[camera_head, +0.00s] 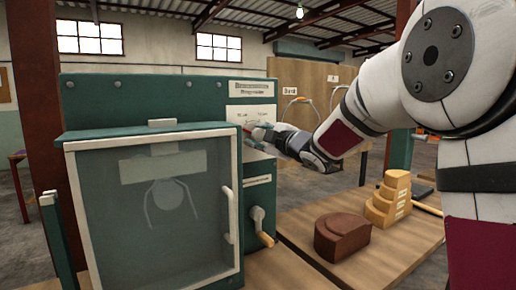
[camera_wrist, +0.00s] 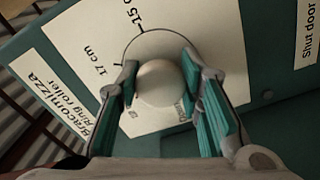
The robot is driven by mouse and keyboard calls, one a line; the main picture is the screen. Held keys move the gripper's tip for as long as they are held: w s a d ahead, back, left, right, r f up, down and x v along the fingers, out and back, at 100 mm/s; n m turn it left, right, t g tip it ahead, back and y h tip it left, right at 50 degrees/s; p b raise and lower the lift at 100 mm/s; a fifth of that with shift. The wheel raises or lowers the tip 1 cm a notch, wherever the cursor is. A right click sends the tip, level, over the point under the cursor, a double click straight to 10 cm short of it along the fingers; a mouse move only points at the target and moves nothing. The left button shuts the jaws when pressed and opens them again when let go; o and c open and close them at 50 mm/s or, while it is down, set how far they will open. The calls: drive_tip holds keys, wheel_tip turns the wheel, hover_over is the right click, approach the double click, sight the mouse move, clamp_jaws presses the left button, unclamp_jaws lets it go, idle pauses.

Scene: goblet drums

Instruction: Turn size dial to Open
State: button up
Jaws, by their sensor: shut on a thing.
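The size dial has a round cream knob (camera_wrist: 158,84) on a white scale plate (camera_wrist: 85,40), seen close in the wrist view. The scale carries a curved line with the marks "17 cm" and "15 c…"; a partly hidden small word sits near the right finger. My gripper (camera_wrist: 162,70) is shut on the knob, its green fingers on either side of it. In the head view my gripper (camera_head: 257,136) reaches the machine's green panel (camera_head: 225,97) from the right and hides the knob. Which mark the dial points to cannot be told.
A glazed door (camera_head: 150,210) with a white handle (camera_head: 228,213) fronts the machine, left of my gripper. A crank (camera_head: 262,228) sticks out below the dial. A brown block (camera_head: 342,235) and a stepped wooden block (camera_head: 388,200) stand on the bench at right.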

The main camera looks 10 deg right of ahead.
drive_tip(key=n+b, duration=0.4)
drive_tip(key=shift+f+n, duration=0.1)
drive_tip(key=shift+n, duration=0.2)
drive_tip(key=shift+b, duration=0.35)
drive_tip(key=o, duration=1.2)
drive_tip(key=v, duration=1.2)
